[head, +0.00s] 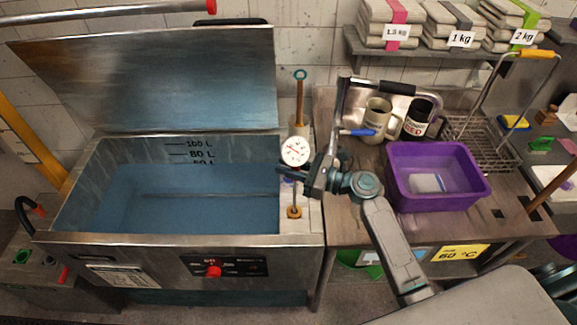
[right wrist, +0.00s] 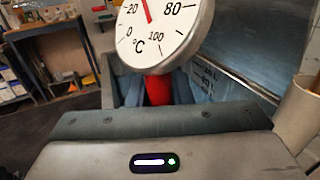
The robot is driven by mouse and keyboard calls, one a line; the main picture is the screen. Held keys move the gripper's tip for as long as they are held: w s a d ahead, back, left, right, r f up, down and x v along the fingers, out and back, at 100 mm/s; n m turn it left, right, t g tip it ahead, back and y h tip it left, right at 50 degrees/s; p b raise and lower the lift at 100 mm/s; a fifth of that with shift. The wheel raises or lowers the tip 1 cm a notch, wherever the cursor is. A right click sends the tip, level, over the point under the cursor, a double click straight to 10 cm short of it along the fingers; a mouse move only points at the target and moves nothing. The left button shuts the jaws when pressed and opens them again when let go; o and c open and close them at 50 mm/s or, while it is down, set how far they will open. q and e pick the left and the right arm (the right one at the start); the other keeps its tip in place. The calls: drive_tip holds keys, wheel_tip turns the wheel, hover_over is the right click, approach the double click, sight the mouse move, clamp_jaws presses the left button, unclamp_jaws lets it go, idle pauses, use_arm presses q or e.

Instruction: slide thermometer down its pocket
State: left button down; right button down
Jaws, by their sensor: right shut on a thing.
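The thermometer (head: 295,151) has a round white dial, and its thin stem points down over the right rim of the water tank. My right gripper (head: 288,170) is shut on it just below the dial. In the right wrist view the dial (right wrist: 160,32) faces the camera, and its red neck (right wrist: 158,90) sits between the fingers. The pocket (head: 294,212) is a small brass-coloured collar on the tank's right rim, under the stem. I cannot tell whether the stem's tip is inside it. My left gripper is out of view.
The tank (head: 180,190) stands open with blue water at left. An orange-handled rod stands in a beige holder (head: 299,138) behind the dial.

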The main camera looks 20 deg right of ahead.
sight(289, 142)
drive_tip(key=shift+r+p, duration=0.3)
drive_tip(key=shift+r, duration=4.1)
drive_tip(key=shift+f, duration=0.15)
